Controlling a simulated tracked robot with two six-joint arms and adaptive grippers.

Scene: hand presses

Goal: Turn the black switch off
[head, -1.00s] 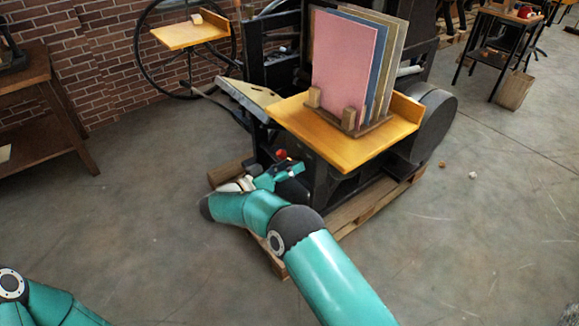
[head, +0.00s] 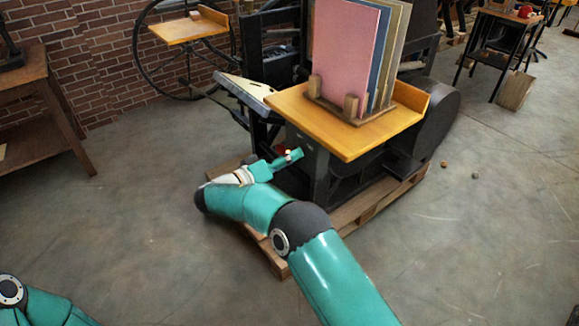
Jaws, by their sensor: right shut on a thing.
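The dark press (head: 318,178) stands on a wooden pallet (head: 345,213) in the middle of the head view. A dark grey box (head: 306,147) sits on its near side, below the wooden shelf, with a small red part (head: 281,152) beside it. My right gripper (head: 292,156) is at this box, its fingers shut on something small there. I take this to be the black switch, but the fingers hide it and its position cannot be read. My left gripper is out of view; only part of my left arm shows at the bottom left.
The wooden shelf (head: 345,143) with upright coloured boards (head: 342,55) in a holder overhangs just above my right gripper. A slanted plate (head: 246,91) juts out to the left. A wooden table (head: 35,83) stands at the far left. The floor left of the pallet is clear.

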